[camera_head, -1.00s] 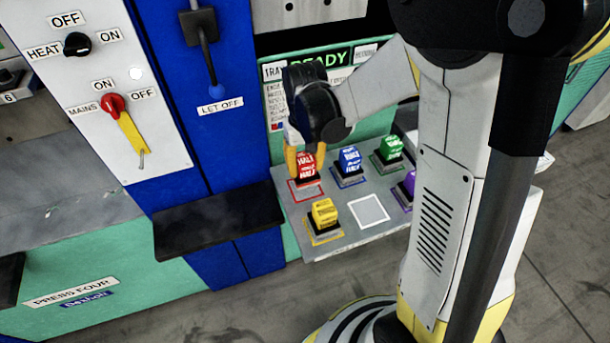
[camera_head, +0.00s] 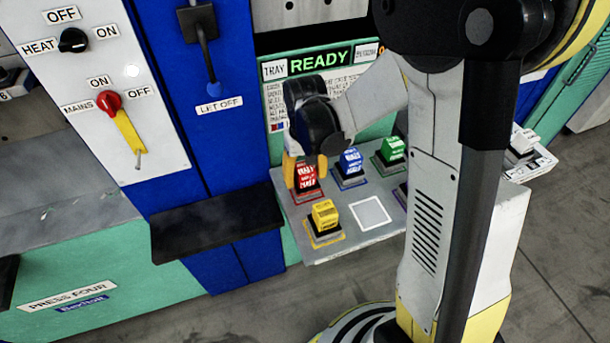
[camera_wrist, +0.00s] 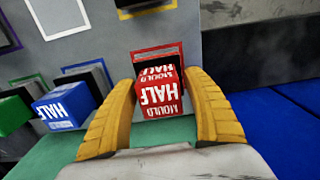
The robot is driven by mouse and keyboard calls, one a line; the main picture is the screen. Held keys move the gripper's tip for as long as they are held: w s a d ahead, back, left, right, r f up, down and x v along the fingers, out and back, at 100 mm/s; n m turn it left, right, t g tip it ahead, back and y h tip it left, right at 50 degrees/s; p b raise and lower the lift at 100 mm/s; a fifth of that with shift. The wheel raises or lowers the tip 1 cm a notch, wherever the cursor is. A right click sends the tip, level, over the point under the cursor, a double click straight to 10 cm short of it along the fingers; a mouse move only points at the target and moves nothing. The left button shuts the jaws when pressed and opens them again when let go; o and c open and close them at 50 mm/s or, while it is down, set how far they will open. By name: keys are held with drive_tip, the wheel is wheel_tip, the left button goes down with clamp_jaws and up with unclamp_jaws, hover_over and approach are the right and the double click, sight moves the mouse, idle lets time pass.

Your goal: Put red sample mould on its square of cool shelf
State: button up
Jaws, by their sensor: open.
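The red sample mould (camera_head: 307,178) stands upright at the red-outlined square on the grey cool shelf (camera_head: 352,238). In the wrist view the red mould (camera_wrist: 158,95) lies between the fingers, with the red outline (camera_wrist: 157,50) showing beyond it. My gripper (camera_head: 306,168) is low around the mould from above; in the wrist view its yellow fingers (camera_wrist: 160,103) stand either side, open, with a small gap visible at the right finger. Contact on the left side is hard to tell. The underside of the mould is hidden.
A blue mould (camera_head: 350,161), a green mould (camera_head: 391,150) and a yellow mould (camera_head: 325,213) stand on outlined squares nearby. A white-outlined square (camera_head: 370,212) is empty. A black ledge (camera_head: 217,220) juts out left of the shelf. The READY panel (camera_head: 320,60) stands behind.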

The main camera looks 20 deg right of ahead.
wheel_tip(320, 180, up, 12)
drive_tip(key=p, duration=0.4)
drive_tip(key=shift+r+p, duration=0.15)
drive_tip(key=shift+p, duration=0.15)
drive_tip(key=s+r+t, duration=0.7)
drive_tip(key=s+r, duration=0.2)
drive_tip(key=s, duration=0.3)
drive_tip(key=shift+s+r, duration=0.25)
drive_tip(key=shift+s, duration=0.1)
